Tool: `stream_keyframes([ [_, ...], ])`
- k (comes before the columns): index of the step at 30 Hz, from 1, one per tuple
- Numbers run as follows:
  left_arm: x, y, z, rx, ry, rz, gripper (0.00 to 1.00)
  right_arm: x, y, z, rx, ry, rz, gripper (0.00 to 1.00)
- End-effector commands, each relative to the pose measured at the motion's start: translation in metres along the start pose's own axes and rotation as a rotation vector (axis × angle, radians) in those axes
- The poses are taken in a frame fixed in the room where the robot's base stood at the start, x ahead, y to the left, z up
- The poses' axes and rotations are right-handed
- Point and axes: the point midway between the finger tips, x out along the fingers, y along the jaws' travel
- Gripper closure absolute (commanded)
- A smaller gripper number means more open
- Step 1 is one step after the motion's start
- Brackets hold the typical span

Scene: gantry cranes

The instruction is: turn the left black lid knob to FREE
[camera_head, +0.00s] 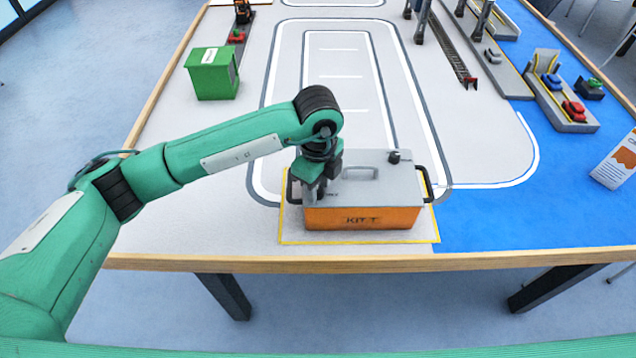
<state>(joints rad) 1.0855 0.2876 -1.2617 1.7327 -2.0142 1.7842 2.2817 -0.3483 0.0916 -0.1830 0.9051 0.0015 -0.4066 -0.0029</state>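The orange kit box (345,219) with a grey lid (380,185) sits near the table's front edge, inside a yellow outline. A black lid knob (394,157) stands at the lid's back right. My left gripper (312,192) points down over the left part of the lid. The left black lid knob is hidden by the gripper, with only a bit of dark lettering showing beside it. I cannot tell whether the fingers touch or grip the knob. My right gripper is not in view.
The box has dark side handles (428,184) and a grey lid handle (361,173). A green container (212,75) stands at the back left. Model cars (573,110) stand on a grey block at the right. The printed table around the box is mostly clear.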

Motion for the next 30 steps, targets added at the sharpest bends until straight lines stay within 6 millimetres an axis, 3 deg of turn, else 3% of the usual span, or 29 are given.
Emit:
stream_keyframes([
  [10, 0.0, 0.0, 0.0, 0.001, 0.0, 0.001, 0.54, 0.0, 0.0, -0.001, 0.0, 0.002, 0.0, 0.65],
  [14, -0.01, 0.0, 0.0, 0.001, -0.001, -0.001, 0.54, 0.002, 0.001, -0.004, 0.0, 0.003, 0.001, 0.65],
  [30, -0.12, -0.001, 0.0, 0.0, -0.002, -0.002, 0.54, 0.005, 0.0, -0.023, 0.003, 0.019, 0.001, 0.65],
])
